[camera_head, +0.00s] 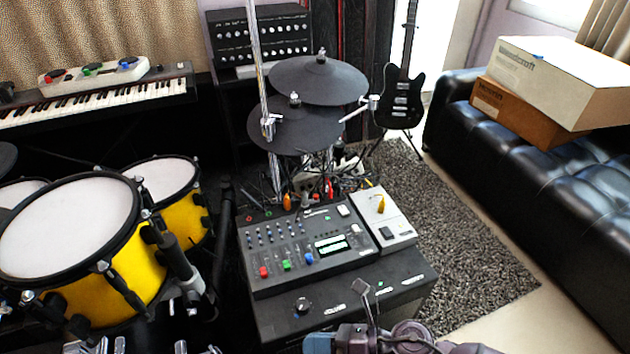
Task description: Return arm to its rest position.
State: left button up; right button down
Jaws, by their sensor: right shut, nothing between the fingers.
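My right gripper (367,297) is at the bottom edge of the head view, right of centre. Its fingers are shut with nothing between them. It shows in front of the lower front part of a black mixer case (420,290), and I cannot tell how far apart they are. Part of my right arm shows at the bottom edge below the fingers. I cannot make out my left gripper.
A mixer (310,243) and a light grey pedal box (391,214) sit on the case. Yellow drums (130,275) crowd the left, with a keyboard (95,100) behind. Cymbals (318,80) and a guitar (400,95) stand behind. A black sofa (520,170) bears boxes (550,75). The rug (460,255) has bare room.

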jog(key=s+d+m+t+h, duration=0.2)
jog(key=d+m+t+h, duration=0.3)
jog(key=d+m, duration=0.5)
jog(key=s+d+m+t+h, duration=0.25)
jog(key=d+m+t, duration=0.45)
jog(key=m, duration=0.6)
jog(key=s+d+f+m+g+h, duration=0.2)
jog(key=s+d+m+g+h, duration=0.35)
jog(key=s+d+m, duration=0.85)
jog(key=shift+w+a+m+t+h, duration=0.75)
jog(key=shift+a+m+t+h, duration=0.5)
jog(key=shift+a, duration=1)
pick_arm(q)
notch_tip(320, 180, up, 10)
jog(key=n+t+p, duration=0.1)
jog(key=p, duration=1.2)
jog(key=shift+s+a+p, duration=0.15)
jog(key=shift+a+p, duration=0.2)
pick_arm(e)
notch_tip(320, 180, up, 10)
jog(key=m, duration=0.2)
jog(key=shift+d+r+t, duration=0.15)
jog(key=shift+d+t, duration=0.1)
jog(key=shift+t, duration=0.15)
pick_arm(q)
jog(key=shift+f, duration=0.1)
pick_arm(e)
jog(key=shift+h, duration=0.25)
